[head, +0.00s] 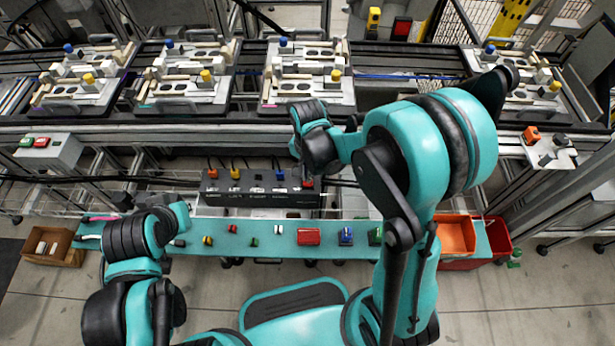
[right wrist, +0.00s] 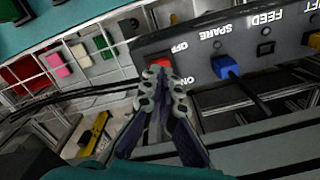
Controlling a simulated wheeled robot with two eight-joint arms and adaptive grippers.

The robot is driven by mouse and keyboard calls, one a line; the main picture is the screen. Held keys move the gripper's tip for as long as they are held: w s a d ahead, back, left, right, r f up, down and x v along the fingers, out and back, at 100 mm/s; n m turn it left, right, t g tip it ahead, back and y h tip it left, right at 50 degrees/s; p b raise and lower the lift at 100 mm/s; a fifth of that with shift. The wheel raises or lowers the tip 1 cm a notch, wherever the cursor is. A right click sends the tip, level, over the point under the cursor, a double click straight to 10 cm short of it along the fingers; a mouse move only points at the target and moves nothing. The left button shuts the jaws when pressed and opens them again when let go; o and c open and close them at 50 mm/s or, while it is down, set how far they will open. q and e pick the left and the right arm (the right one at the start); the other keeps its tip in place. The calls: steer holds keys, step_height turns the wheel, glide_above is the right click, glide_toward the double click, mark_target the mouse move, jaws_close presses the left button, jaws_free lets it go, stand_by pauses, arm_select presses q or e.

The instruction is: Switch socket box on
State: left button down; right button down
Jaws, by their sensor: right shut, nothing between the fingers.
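The socket box (head: 262,192) is a long black box behind the teal table, with a row of coloured plugs and sockets. Its red switch (head: 307,183) is at the right end. In the right wrist view the box (right wrist: 205,45) appears upside down, with OFF and ON labels beside the red switch (right wrist: 160,62). My right gripper (right wrist: 160,78) is shut and empty, its fingertips at the switch and covering its ON side. I cannot tell whether they touch or press it. My left arm is at the left; its gripper's fingers are not clear.
The teal table (head: 265,254) holds several small coloured parts. An orange bin (head: 455,236) and a red bin (head: 495,240) stand at the right, a brown box (head: 52,246) at the left. A blue plug (right wrist: 226,66) with a cable sits beside the switch. Pallet fixtures (head: 190,95) line the conveyor behind.

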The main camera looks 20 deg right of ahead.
steer(key=shift+f+b, duration=1.05)
steer(key=shift+f, duration=0.2)
stand_by(0.8)
steer(key=shift+r, duration=0.2)
step_height(320, 180, up, 7)
steer(key=p, duration=0.5)
steer(key=shift+f, duration=0.1)
stand_by(0.4)
steer(key=s+d+r+n+t, duration=0.2)
steer(key=s+r+n+t, duration=0.1)
steer(key=r, duration=0.4)
steer(key=s+d+r+n+t, duration=0.2)
steer(key=s+r+n+t, duration=0.2)
steer(key=s+r+n, duration=0.2)
steer(key=shift+s+d+r, duration=0.35)
steer(key=shift+s+r, duration=0.15)
steer(key=shift+s, duration=0.15)
